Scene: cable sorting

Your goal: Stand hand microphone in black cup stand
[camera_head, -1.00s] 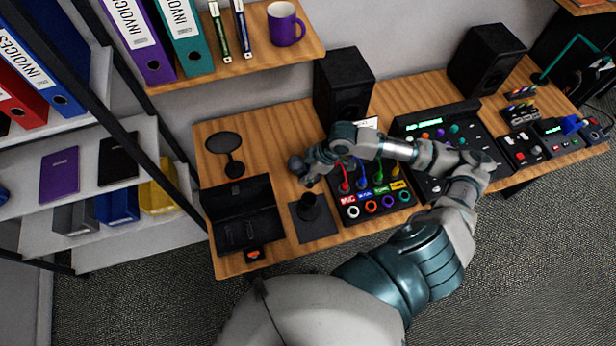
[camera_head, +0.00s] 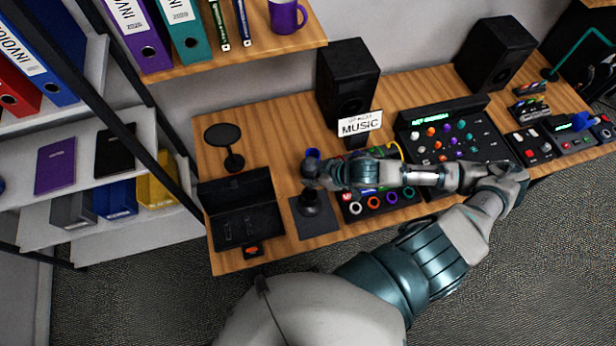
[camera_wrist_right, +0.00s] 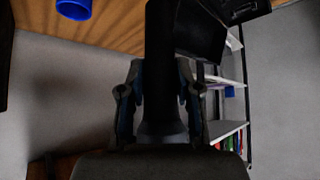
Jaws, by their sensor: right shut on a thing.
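The black cup stand (camera_head: 309,208) is on a dark square mat (camera_head: 326,228) on the desk, right of the open black case. My right gripper (camera_head: 315,174) is directly above and slightly behind the stand in the head view, covering part of it. In the right wrist view my right gripper (camera_wrist_right: 159,100) is shut on the black hand microphone (camera_wrist_right: 165,45), whose dark shaft runs between the fingers toward the desk and widens near the palm. The microphone's far end is hidden, and I cannot tell whether it is inside the cup. My left gripper is not in view.
The open black case (camera_head: 246,222) lies left of the mat, with a round black stand (camera_head: 233,160) behind. A blue ring-shaped thing (camera_head: 313,153) is just behind my gripper. A cable box (camera_head: 383,204), MUSIC sign (camera_head: 360,124), speaker (camera_head: 345,90) and mixer (camera_head: 455,140) are nearby.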

